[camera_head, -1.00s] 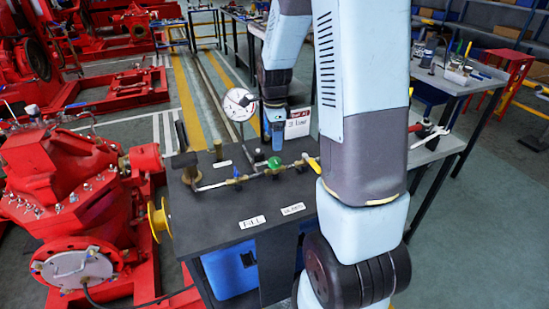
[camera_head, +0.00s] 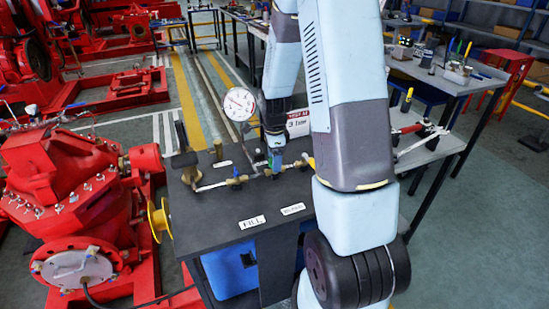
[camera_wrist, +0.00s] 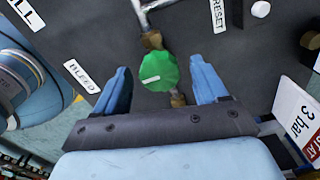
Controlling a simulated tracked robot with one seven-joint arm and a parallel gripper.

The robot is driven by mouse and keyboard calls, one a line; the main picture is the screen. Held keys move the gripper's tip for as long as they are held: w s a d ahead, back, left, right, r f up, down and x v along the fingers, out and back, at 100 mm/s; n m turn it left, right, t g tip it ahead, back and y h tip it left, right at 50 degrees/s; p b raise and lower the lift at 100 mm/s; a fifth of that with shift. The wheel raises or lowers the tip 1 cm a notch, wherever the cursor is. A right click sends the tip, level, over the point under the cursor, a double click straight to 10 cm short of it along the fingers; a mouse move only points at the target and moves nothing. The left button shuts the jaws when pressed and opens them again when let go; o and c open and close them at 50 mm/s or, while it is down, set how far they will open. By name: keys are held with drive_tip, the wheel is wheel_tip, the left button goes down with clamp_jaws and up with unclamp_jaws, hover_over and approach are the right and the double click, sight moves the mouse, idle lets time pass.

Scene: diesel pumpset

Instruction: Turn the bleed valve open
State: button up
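The bleed valve shows in the wrist view as a green many-sided knob (camera_wrist: 158,72) with a white mark, on brass pipework, the knob closest to the BLEED label (camera_wrist: 81,76). My gripper (camera_wrist: 160,66) is open, with one blue finger on each side of the knob and a visible gap on both sides. In the head view my gripper (camera_head: 276,158) is down at the pipework on the dark bench top (camera_head: 215,215), and hides most of the green knob. The BLEED label (camera_head: 293,209) lies in front of it.
A round pressure gauge (camera_head: 240,103) stands behind the pipework, left of my gripper. A "3 bar" sign (camera_head: 298,124) stands behind, close to my arm. The red pump (camera_head: 65,185) is at the left.

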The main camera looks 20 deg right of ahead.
drive_tip(key=c, duration=1)
drive_tip(key=shift+n, duration=0.3)
drive_tip(key=n, duration=0.5)
drive_tip(key=shift+n, duration=0.3)
drive_tip(key=n, duration=1)
drive_tip(key=shift+n, duration=0.4)
drive_tip(key=n, duration=0.5)
